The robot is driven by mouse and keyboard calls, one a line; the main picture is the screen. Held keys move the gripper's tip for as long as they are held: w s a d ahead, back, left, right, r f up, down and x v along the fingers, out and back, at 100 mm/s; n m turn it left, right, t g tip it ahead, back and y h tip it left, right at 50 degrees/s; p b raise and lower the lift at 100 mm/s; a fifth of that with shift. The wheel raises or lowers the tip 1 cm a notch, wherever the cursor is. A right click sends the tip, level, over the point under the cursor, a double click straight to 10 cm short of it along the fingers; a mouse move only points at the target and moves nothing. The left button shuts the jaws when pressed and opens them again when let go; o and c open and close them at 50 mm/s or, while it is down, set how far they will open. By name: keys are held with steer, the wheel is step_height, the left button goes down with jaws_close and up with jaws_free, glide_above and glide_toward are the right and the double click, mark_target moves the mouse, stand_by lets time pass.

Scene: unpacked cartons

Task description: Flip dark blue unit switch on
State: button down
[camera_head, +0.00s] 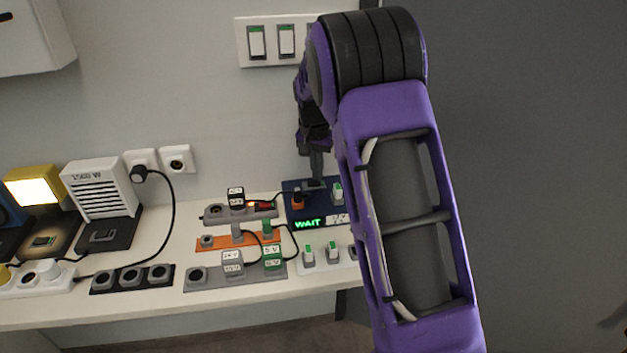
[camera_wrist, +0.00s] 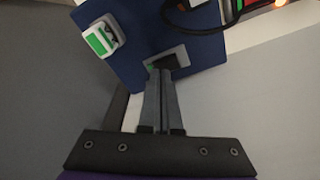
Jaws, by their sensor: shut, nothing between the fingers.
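The dark blue unit (camera_head: 290,186) lies at the back of the shelf by the wall, partly hidden by my arm. It bears a display (camera_head: 308,223) reading "WAIT" in green. A white-and-green rocker switch (camera_head: 338,192) is on its right side in the head view; a similar one (camera_wrist: 103,38) shows at left in the wrist view. My gripper (camera_wrist: 163,72) is shut and empty, its tips at a grey plate with a dark part (camera_wrist: 180,57) on the blue unit (camera_wrist: 140,30). The tips hide part of that plate, and I cannot tell whether they touch it. My gripper also shows in the head view (camera_head: 316,180).
An orange strip (camera_head: 205,246) is at left. Wall switches (camera_head: 271,41) are above. Black cords cross the shelf. A white heater (camera_head: 100,187) and lit yellow lamp (camera_head: 34,184) stand far left.

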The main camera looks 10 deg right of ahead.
mark_target(317, 183)
step_height(317, 183, up, 6)
steer(key=p, duration=0.4)
stand_by(0.5)
